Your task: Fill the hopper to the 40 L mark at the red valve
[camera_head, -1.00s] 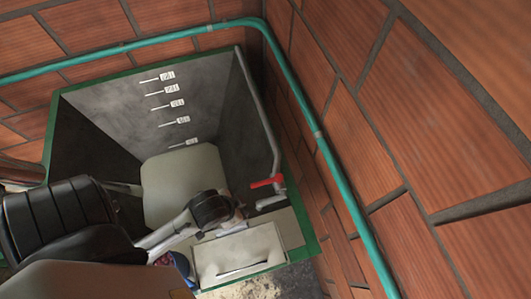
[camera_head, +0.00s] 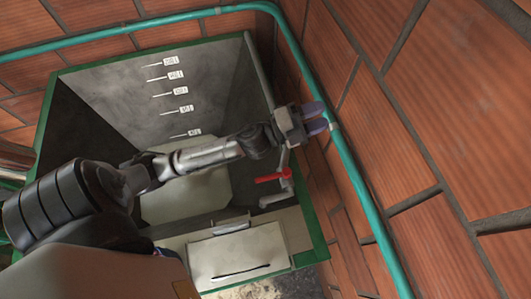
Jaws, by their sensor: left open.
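The hopper is a grey bin with a green rim (camera_head: 150,53), seen from above. Its far wall carries several white level marks (camera_head: 180,91) in a column; their numbers are too small to read surely. A pale sloped panel (camera_head: 190,197) shows at the bottom, and I see no water. The red valve (camera_head: 273,178) is a red lever on a grey pipe at the hopper's right side. My left gripper (camera_head: 318,117) is open and empty, above and to the right of the red lever, apart from it in the picture. My right gripper is not in view.
A green pipe (camera_head: 357,191) runs along the brick walls (camera_head: 440,110), close behind my left gripper in the picture. A pale box with a slot (camera_head: 237,257) sits at the hopper's near side. My left arm crosses over the hopper and hides part of it.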

